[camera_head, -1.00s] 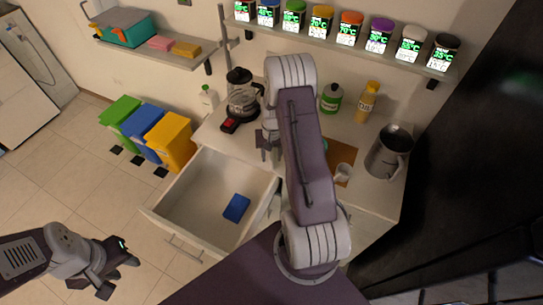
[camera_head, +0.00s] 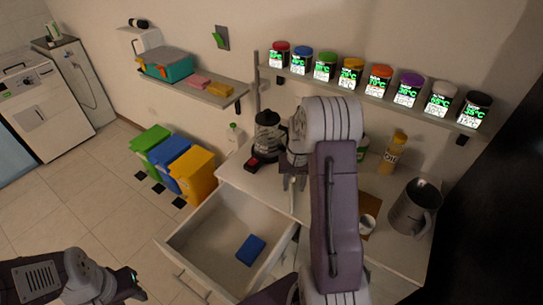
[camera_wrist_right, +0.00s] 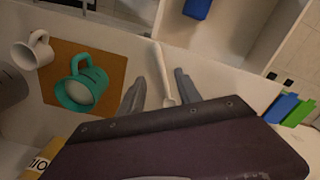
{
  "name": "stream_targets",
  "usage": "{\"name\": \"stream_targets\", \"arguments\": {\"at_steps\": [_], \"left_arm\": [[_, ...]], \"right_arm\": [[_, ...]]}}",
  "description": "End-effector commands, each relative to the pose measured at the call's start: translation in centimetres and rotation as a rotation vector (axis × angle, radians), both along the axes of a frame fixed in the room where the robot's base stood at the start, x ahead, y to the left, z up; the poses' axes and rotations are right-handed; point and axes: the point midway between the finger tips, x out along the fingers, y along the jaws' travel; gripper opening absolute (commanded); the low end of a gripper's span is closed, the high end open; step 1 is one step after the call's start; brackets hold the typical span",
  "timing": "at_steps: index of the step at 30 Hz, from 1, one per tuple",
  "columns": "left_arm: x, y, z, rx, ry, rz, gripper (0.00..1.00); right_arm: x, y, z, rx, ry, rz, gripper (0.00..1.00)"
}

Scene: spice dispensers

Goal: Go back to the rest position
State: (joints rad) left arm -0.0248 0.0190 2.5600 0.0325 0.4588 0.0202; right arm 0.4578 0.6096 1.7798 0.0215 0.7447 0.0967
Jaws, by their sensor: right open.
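In the right wrist view the two fingers of the right gripper (camera_wrist_right: 158,92) are apart. A thin white utensil (camera_wrist_right: 166,88) shows between them; I cannot tell its height relative to the fingers, and neither finger visibly grips it. My left gripper (camera_head: 132,284) is low at the left of the head view, over the floor, partly cut off by the lower edge; its fingers are unclear.
An open drawer (camera_head: 205,222) holds a blue block (camera_head: 250,249). Spice jars line a shelf (camera_head: 375,92) above.

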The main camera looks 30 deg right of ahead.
Motion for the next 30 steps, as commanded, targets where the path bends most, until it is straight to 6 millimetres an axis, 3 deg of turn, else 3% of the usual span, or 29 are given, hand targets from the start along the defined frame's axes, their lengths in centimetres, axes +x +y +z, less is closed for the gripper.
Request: {"name": "stream_targets", "arguments": {"at_steps": [5, 7, 9, 11, 12, 15, 18, 21, 23, 30], "left_arm": [[0.0, 0.0, 0.0, 0.0, 0.0, 0.0, 0.36], [0.0, 0.0, 0.0, 0.0, 0.0, 0.0, 0.36], [0.0, 0.0, 0.0, 0.0, 0.0, 0.0, 0.36], [0.0, 0.0, 0.0, 0.0, 0.0, 0.0, 0.36], [0.0, 0.0, 0.0, 0.0, 0.0, 0.0, 0.36], [0.0, 0.0, 0.0, 0.0, 0.0, 0.0, 0.36], [0.0, 0.0, 0.0, 0.0, 0.0, 0.0, 0.36], [0.0, 0.0, 0.0, 0.0, 0.0, 0.0, 0.36], [0.0, 0.0, 0.0, 0.0, 0.0, 0.0, 0.36], [0.0, 0.0, 0.0, 0.0, 0.0, 0.0, 0.36]], "right_arm": [[0.1, 0.2, 0.0, 0.0, 0.0, 0.006, 0.41], [1.0, 1.3, 0.7, -0.008, -0.017, 0.041, 0.41], [2.3, 3.6, 2.9, -0.025, -0.061, 0.106, 0.41], [1.9, 7.1, 4.7, -0.03, -0.079, 0.19, 0.41], [0.8, 9.7, 5.7, -0.03, -0.089, 0.251, 0.41], [-3.5, 15.0, 6.6, -0.029, -0.108, 0.399, 0.41], [-8.1, 17.6, 6.0, -0.026, -0.11, 0.497, 0.41], [-11.6, 18.0, 4.7, -0.021, -0.092, 0.53, 0.41], [-12.8, 17.8, 3.9, -0.019, -0.075, 0.534, 0.41], [-12.5, 17.8, 3.7, -0.025, -0.096, 0.547, 0.41]]}}
